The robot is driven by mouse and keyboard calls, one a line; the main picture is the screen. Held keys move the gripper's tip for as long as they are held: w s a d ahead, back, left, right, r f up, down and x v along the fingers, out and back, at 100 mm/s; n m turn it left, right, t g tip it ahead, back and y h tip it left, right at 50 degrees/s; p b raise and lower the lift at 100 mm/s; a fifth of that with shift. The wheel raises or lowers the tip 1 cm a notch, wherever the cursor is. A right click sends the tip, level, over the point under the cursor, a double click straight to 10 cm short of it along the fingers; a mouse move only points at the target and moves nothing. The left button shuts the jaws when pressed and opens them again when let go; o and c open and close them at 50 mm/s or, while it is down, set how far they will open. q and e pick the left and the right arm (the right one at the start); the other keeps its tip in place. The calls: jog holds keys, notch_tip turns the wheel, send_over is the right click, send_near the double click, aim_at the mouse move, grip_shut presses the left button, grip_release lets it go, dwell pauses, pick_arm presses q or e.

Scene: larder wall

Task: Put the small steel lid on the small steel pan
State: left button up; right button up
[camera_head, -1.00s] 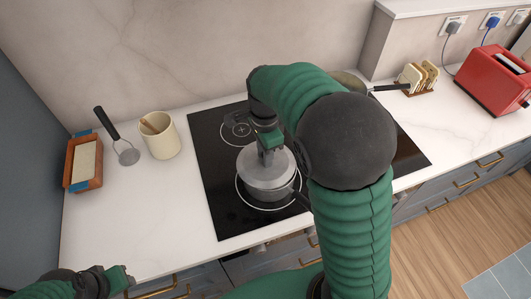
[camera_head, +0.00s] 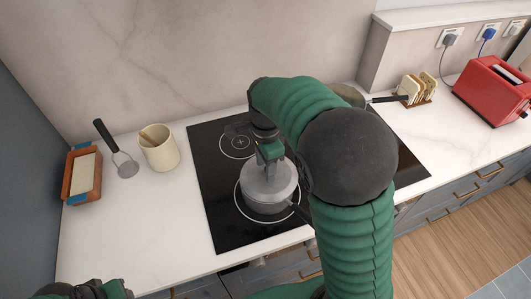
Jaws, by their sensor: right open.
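The small steel pan (camera_head: 268,206) stands on the front ring of the black hob, with its dark handle (camera_head: 301,214) pointing to the lower right. The small steel lid (camera_head: 268,181) lies over the pan's mouth and looks level. My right gripper (camera_head: 270,160) points down at the middle of the lid. Its jaws are open around or just above the lid's knob, which they hide. My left gripper (camera_head: 118,291) is at the bottom left edge, partly cut off, far from the pan; its jaws are not clear.
The black hob (camera_head: 222,222) has a free back left ring. My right arm covers its right part. Another pan (camera_head: 347,94) stands behind the arm. A toast rack (camera_head: 418,89) and red toaster (camera_head: 492,90) stand right.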

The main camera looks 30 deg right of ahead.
notch_tip(320, 180, up, 12)
jog(key=shift+f+p, duration=0.2)
jog(key=shift+p, duration=0.25)
jog(key=shift+d, duration=0.25)
jog(key=shift+f, duration=0.1)
